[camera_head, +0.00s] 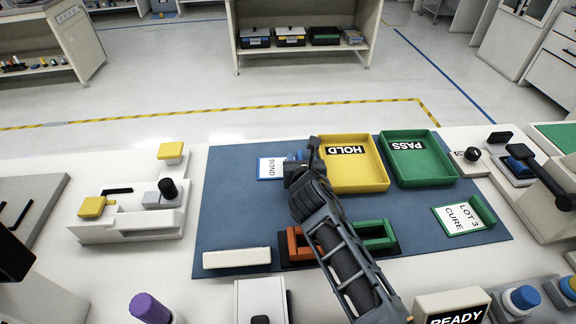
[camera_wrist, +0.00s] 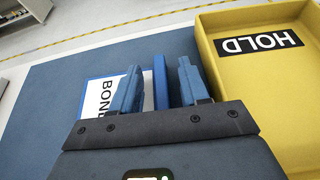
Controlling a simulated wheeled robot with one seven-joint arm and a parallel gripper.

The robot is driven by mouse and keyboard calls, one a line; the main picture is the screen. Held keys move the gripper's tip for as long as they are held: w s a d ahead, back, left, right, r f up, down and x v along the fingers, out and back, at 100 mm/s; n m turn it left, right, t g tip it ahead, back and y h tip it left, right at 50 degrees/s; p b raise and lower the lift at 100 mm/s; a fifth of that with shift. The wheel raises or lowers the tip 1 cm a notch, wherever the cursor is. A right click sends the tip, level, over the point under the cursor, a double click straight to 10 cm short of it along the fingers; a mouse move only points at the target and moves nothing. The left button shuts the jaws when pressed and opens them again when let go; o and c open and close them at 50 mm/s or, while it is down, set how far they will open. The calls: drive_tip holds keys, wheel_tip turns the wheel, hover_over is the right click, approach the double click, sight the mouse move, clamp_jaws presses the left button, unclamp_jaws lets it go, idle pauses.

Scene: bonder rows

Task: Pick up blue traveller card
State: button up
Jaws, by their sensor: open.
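The blue traveller card (camera_head: 268,168) lies on the blue mat, a white label with a blue border reading "BOND". It also shows in the wrist view (camera_wrist: 96,92), with an upright blue tab (camera_wrist: 160,82) along its right side. My gripper (camera_head: 300,158) is over the card's right end, left of the yellow tray, and hides part of the tab. In the wrist view my gripper (camera_wrist: 158,76) is open, one finger on each side of the tab. The left finger overlaps the label in view.
The yellow HOLD tray (camera_head: 357,180) stands close to the right of my gripper, with the green PASS tray (camera_head: 420,172) beyond. Orange (camera_head: 296,245) and green (camera_head: 376,234) holders sit under my arm. A green-edged LOT 3 CURE card (camera_head: 460,218) lies right.

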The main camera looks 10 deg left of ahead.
drive_tip(key=shift+c, duration=0.3)
clamp_jaws()
drive_tip(key=shift+r, duration=0.1)
